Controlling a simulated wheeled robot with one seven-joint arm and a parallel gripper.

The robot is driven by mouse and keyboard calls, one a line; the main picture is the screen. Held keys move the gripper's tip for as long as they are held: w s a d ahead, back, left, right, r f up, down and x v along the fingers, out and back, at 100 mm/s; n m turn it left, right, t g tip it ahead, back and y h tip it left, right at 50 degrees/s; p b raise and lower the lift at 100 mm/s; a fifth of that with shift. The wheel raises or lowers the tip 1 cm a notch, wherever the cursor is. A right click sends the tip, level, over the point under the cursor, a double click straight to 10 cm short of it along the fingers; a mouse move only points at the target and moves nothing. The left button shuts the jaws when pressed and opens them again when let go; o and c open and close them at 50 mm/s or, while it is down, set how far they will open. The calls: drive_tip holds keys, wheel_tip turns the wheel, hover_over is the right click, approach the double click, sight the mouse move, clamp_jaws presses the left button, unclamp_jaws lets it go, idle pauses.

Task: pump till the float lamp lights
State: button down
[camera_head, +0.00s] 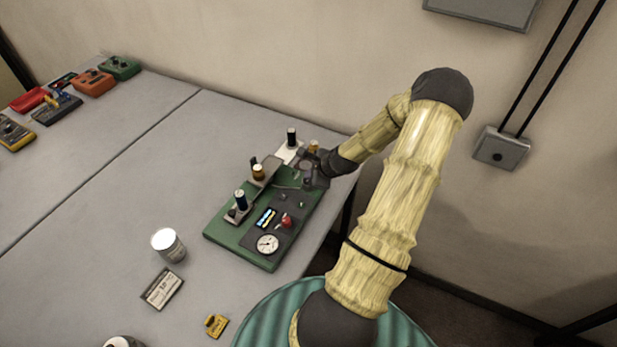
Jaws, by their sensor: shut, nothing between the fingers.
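A green board (222,234) carrying a dark panel stands on the grey table. A black-topped post (291,138) stands on a white base at the back. My gripper (308,178) is shut and empty over the board's back right end. It hides what lies beneath it. I cannot tell which part is the float lamp or whether it is lit.
A white-topped can (168,246), a labelled card or box (162,289) and a small yellow part (215,325) are on the table left of and in front of the board. Several coloured boxes, one orange (94,82), stand at the back left. The middle left of the table is clear.

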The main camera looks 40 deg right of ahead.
drive_tip(key=shift+r+p, duration=1.1)
drive_tip(key=shift+r, duration=0.15)
drive_tip(key=shift+r, duration=0.1)
wheel_tip(320, 180, up, 5)
drive_tip(key=p, duration=0.4)
idle(2.7)
